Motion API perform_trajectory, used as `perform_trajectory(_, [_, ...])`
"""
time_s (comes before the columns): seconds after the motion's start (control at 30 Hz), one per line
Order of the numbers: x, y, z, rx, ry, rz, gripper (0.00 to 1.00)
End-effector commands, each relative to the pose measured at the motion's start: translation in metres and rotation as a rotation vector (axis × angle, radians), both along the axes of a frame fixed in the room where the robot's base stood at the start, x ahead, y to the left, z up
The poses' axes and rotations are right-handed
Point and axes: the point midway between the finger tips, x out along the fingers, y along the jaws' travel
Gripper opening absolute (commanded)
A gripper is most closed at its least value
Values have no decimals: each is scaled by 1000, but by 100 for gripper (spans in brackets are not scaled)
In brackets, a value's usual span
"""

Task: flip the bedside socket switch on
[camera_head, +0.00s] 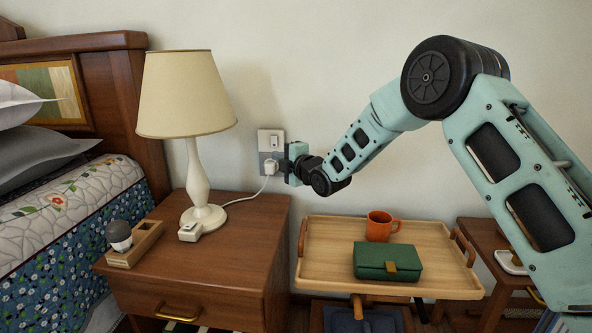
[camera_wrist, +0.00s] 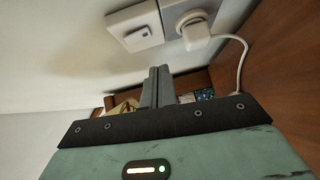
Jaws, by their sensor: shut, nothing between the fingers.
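The bedside wall socket plate (camera_head: 264,139) is on the wall above the nightstand's back right corner. Its upper white part carries a small rocker switch (camera_head: 275,143); the switch also shows in the wrist view (camera_wrist: 144,33). I cannot tell which way the rocker is set. Below it, a white plug (camera_head: 270,167) sits in the grey socket half; the plug shows in the wrist view (camera_wrist: 196,32) too. My gripper (camera_head: 287,161) is close to the plate's right side; its shut, empty fingers (camera_wrist: 157,72) appear below the switch in the wrist view. Contact cannot be told.
A lamp (camera_head: 187,95) stands on the nightstand (camera_head: 245,250), its white cord (camera_head: 248,197) running to the plug. A wooden tray table (camera_head: 325,265) with an orange mug (camera_head: 381,226) and green box (camera_head: 388,262) stands below my arm. The wall above the socket is clear.

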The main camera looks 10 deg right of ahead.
Motion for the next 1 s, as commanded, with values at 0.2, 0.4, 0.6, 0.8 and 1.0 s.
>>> perform_trajectory(0.2, [-26, -12, 0, -2, 1, 0, 0])
perform_trajectory(0.4, [-55, -26, -3, -2, 1, 0, 0])
perform_trajectory(0.6, [-71, -33, -6, -1, 0, 1, 0])
perform_trajectory(0.8, [-73, -34, -6, 0, -1, 0, 0])
perform_trajectory(1.0, [-73, -33, -6, 1, 2, 1, 0])
